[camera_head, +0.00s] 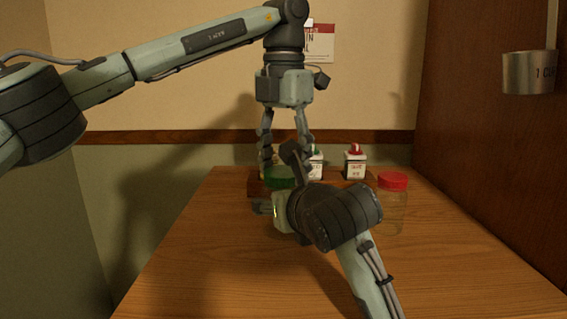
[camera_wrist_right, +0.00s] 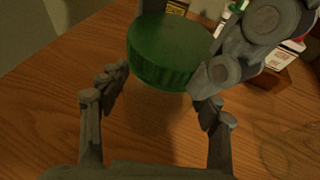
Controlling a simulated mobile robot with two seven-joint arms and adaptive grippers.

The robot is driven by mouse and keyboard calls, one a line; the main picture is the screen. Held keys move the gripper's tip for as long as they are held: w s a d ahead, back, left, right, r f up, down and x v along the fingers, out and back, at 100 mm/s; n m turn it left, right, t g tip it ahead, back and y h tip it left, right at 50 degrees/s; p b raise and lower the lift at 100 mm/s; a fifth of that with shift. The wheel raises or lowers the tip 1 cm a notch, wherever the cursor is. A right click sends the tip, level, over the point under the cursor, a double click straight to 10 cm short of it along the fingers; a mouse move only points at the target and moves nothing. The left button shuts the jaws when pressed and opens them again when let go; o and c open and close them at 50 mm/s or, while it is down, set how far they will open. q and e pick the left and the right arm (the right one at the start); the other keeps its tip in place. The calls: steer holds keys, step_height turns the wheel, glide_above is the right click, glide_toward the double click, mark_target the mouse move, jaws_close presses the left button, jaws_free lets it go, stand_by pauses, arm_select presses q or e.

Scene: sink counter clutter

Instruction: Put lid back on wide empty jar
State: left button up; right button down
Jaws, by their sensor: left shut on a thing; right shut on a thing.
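The green lid (camera_head: 279,177) is a wide ribbed disc, seen past my right wrist in the head view. It shows larger at the top of the right wrist view (camera_wrist_right: 170,50). My left gripper (camera_head: 285,162) points down from above and is shut on the lid. Its grey fingers cover the lid's edge in the wrist view. My right gripper (camera_wrist_right: 158,100) reaches in low below the lid, its fingers spread around a wide space and shut on the clear jar. The jar's glass is hardly visible, and I cannot tell whether the lid touches its rim.
A clear jar with a red lid (camera_head: 393,200) stands on the wooden counter (camera_head: 450,265), right of my grippers. Small bottles with red (camera_head: 355,162) and green tops stand behind. A metal measuring cup (camera_head: 528,73) hangs at the right wall. The front counter is clear.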

arm_select(q)
steer(key=shift+m, duration=0.6)
steer(key=o, duration=1.3)
steer(key=shift+c, duration=0.2)
steer(key=shift+r, duration=2.25)
steer(key=shift+c, duration=0.3)
steer(key=shift+r, duration=1.75)
steer(key=shift+f, duration=0.1)
steer(key=shift+f, duration=3.9)
